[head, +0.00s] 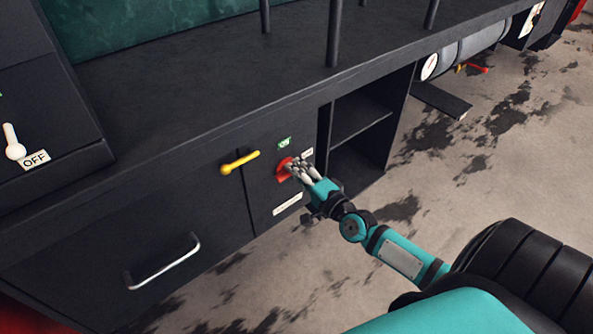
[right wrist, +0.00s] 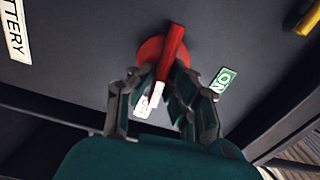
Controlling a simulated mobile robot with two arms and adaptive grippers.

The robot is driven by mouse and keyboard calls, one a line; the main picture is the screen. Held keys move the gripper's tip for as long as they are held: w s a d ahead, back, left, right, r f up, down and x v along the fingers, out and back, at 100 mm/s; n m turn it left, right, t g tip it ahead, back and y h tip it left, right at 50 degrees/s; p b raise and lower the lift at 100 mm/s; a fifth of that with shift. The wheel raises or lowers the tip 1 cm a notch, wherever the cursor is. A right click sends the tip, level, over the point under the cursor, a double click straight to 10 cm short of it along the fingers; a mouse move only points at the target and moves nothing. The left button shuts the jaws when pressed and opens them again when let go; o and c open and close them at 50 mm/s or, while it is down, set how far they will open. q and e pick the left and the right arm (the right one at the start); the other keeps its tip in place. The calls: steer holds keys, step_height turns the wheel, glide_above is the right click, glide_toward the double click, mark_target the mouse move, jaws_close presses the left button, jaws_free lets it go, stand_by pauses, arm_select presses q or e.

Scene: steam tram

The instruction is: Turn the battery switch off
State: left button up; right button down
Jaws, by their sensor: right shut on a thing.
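The battery switch (head: 283,168) is a red rotary knob on the dark cabinet front. In the right wrist view its raised red handle (right wrist: 172,48) stands on a round red base, with one end towards a white label (right wrist: 147,103) partly hidden by my fingers. A green ON label (right wrist: 222,78) is off to one side; in the head view it sits above the knob. My right gripper (head: 294,169) reaches the knob from the right, its fingers shut on the handle. A white label (head: 287,204) below the knob reads BATTERY in part in the wrist view. My left gripper is out of view.
A yellow lever (head: 240,162) juts out left of the switch. A drawer with a metal handle (head: 163,263) is further left. An open shelf compartment (head: 352,133) lies right of the switch. A white lever (head: 14,143) by an OFF label is at far left.

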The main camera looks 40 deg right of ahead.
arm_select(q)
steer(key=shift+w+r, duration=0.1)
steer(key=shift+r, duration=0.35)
arm_select(e)
steer(key=shift+d+m, duration=0.1)
steer(key=shift+m, duration=0.4)
steer(key=c, duration=1.3)
jaws_free()
steer(key=shift+c, duration=0.2)
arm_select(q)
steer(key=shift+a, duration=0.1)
arm_select(e)
steer(key=s, duration=1.2)
steer(key=shift+d, duration=0.45)
